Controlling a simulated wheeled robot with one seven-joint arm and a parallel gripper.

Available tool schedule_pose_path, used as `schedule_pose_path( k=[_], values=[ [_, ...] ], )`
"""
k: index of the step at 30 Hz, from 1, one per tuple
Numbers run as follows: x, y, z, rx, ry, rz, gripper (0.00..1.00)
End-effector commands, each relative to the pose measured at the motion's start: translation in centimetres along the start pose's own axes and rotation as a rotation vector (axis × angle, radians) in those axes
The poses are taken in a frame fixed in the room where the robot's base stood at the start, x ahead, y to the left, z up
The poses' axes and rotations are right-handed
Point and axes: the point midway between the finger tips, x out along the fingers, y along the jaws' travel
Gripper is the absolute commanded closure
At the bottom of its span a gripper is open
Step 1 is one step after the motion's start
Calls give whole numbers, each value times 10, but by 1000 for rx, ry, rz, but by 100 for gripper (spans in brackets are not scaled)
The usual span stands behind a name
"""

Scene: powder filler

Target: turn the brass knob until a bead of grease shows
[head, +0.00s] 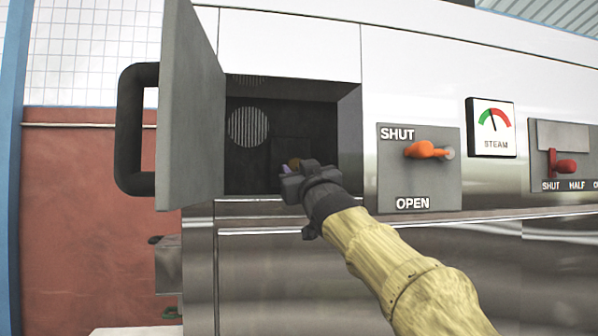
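A small brass-coloured piece (294,163), which looks like the knob, shows just beyond my gripper inside the dark open compartment. Only a little of it is visible. My gripper (290,172) is at the compartment's mouth, right at the brass piece, with the arm coming in from the lower right. The gripper's body hides its fingers, so I cannot tell whether it is open or shut, or whether it touches the knob. A small purplish bit (284,170) shows beside the fingertips. No bead of grease can be made out.
The grey compartment door (190,110) stands open on the left, with a black handle (124,130). A round grille (249,127) is on the compartment's back wall. To the right are an orange lever (425,150), a steam gauge (491,127) and a red lever (562,167).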

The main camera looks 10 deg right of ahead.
Motion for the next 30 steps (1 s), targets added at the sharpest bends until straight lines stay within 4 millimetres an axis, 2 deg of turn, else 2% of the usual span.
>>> schedule_pose_path(
  k=[30],
  values=[
    [1, -3, 4, 164, -3, 67, 86]
  ],
)
